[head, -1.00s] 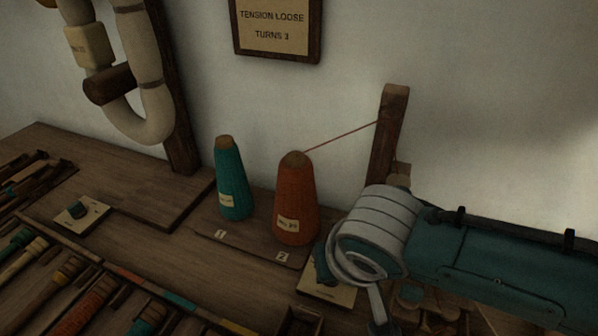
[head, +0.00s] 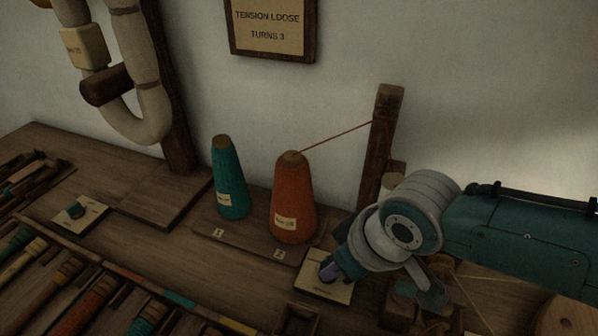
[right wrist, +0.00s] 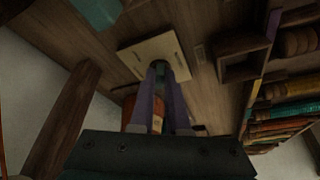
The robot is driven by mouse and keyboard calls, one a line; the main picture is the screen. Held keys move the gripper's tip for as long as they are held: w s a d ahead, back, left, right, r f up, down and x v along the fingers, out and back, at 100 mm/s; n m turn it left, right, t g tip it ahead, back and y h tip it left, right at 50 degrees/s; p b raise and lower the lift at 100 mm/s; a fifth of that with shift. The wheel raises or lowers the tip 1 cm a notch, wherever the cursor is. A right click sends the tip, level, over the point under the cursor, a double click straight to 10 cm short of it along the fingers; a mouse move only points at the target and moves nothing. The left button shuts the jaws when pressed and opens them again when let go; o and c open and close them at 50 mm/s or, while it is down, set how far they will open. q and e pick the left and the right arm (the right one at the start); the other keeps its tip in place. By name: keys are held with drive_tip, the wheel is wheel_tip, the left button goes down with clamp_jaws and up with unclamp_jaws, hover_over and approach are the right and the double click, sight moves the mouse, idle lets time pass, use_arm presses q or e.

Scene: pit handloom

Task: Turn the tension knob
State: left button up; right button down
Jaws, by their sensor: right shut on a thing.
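A pale square plate (head: 325,285) with a small dark knob lies on the bench, right of the orange cone. It also shows in the right wrist view (right wrist: 128,58). My right gripper (head: 332,269) reaches down onto this plate, its purple fingers (right wrist: 163,72) closed on the knob, which they mostly hide. A framed wall sign (head: 269,27) reads "TENSION LOOSE" and "TURNS 3". My left gripper is not in view.
A teal cone (head: 229,180) and an orange cone (head: 292,200) stand behind the plate, on spots numbered 1 and 2. A red thread runs from the orange cone to a wooden post (head: 381,145). Several colored bobbins (head: 87,304) lie front left.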

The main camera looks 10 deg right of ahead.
drive_tip(key=c, duration=0.9)
unclamp_jaws()
drive_tip(key=shift+r, duration=0.1)
drive_tip(key=p+v, duration=0.6)
drive_tip(key=v, duration=0.3)
drive_tip(key=shift+s+r, duration=0.2)
drive_tip(key=shift+r, duration=0.15)
drive_tip(key=shift+d, duration=0.15)
